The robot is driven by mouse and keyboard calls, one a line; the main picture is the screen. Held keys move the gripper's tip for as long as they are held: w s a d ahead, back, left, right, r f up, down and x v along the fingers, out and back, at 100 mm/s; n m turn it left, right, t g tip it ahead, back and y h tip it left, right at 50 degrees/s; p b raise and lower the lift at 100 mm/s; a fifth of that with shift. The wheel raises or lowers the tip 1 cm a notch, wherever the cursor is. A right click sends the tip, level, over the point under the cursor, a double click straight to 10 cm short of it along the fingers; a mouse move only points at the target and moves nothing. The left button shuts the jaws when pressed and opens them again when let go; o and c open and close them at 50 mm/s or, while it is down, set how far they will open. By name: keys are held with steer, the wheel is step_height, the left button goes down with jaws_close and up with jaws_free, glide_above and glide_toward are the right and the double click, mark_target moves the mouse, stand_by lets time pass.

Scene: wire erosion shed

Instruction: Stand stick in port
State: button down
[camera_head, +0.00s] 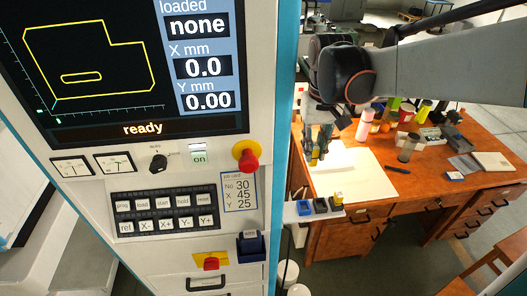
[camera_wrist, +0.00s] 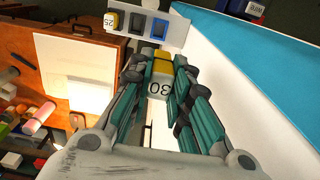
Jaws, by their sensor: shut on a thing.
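My gripper (camera_wrist: 163,75) is shut on a stick with a yellow end and a grey-white face marked 30 (camera_wrist: 160,88). In the head view my gripper (camera_head: 318,150) hangs over the desk, above and behind the small shelf, well away from the port. There the stick is small and mostly hidden by the fingers. The port seems to be the dark blue block (camera_head: 251,246) on the machine front, right of the red-and-yellow switch. A dark blue piece also shows at the top of the wrist view (camera_wrist: 250,9). Whether its opening is empty cannot be seen.
A white shelf (camera_wrist: 177,36) on the machine's side carries a yellow stick marked 25 (camera_wrist: 111,21) and dark and blue holders. The screen (camera_head: 150,60) reads loaded none. A red stop button (camera_head: 247,157) juts out. The wooden desk (camera_head: 440,150) behind holds bottles and papers.

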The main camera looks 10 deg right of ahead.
step_height(320, 180, down, 19)
steer(key=shift+d+r+b, duration=0.1)
steer(key=shift+b, duration=0.9)
steer(key=shift+f+b, duration=0.4)
steer(key=shift+b, duration=0.1)
steer(key=shift+f, duration=0.2)
steer(key=c, duration=1.5)
jaws_free()
steer(key=shift+r, duration=0.1)
steer(key=shift+r, duration=0.1)
